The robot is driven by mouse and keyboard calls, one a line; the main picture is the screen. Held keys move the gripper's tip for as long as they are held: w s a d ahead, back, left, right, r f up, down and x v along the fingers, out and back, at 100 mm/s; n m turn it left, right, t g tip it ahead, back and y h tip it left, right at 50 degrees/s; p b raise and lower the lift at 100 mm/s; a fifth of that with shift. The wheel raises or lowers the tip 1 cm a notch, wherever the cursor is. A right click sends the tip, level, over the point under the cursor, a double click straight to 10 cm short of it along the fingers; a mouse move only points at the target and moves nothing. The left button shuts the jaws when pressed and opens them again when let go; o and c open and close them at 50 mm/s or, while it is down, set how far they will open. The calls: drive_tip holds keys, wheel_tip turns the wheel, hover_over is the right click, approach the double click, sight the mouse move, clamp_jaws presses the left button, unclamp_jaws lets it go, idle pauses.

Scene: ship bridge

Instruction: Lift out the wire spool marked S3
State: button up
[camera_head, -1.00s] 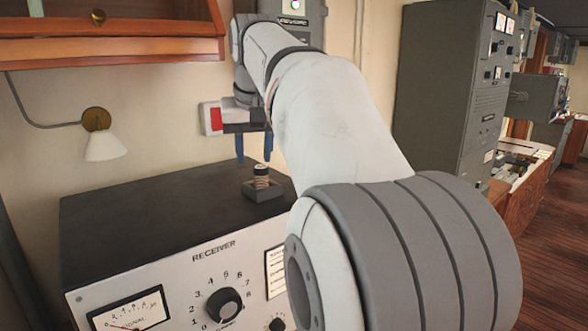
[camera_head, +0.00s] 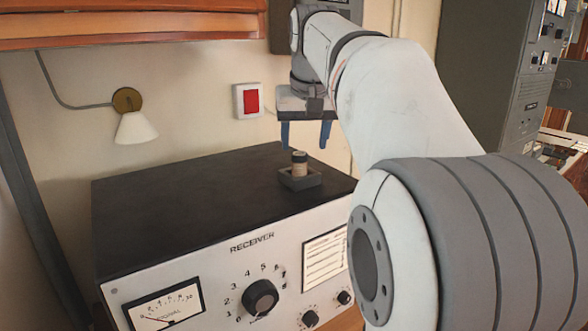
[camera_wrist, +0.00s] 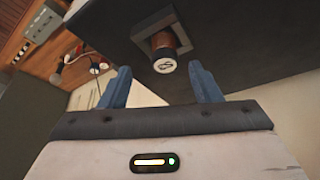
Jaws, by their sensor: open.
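A wire spool (camera_head: 299,164) stands upright in a small dark square holder (camera_head: 301,181) on top of the receiver (camera_head: 170,200). In the wrist view the spool (camera_wrist: 163,44) shows a copper-brown body and a white end with a dark mark that is hard to read. The holder (camera_wrist: 148,27) is around its far end. My gripper (camera_head: 306,146) is open and empty, with blue fingers pointing down, just above and behind the spool in the head view. In the wrist view the gripper (camera_wrist: 163,88) has its fingers apart, and the spool's white end lies just beyond their tips.
A wall lamp (camera_head: 134,125) and a red switch (camera_head: 250,101) are on the wall behind. A wooden cabinet (camera_head: 140,24) hangs above at upper left. Grey equipment cabinets (camera_head: 490,75) stand at the right. The receiver's top left of the holder is bare.

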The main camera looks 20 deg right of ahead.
sight(301, 155)
drive_tip(key=x, duration=0.4)
drive_tip(key=shift+a+f+p, duration=0.25)
drive_tip(key=shift+f+p, duration=0.15)
drive_tip(key=shift+w+f, duration=0.25)
drive_tip(key=shift+f, duration=0.25)
drive_tip(key=shift+r, duration=0.1)
drive_tip(key=c, duration=1.1)
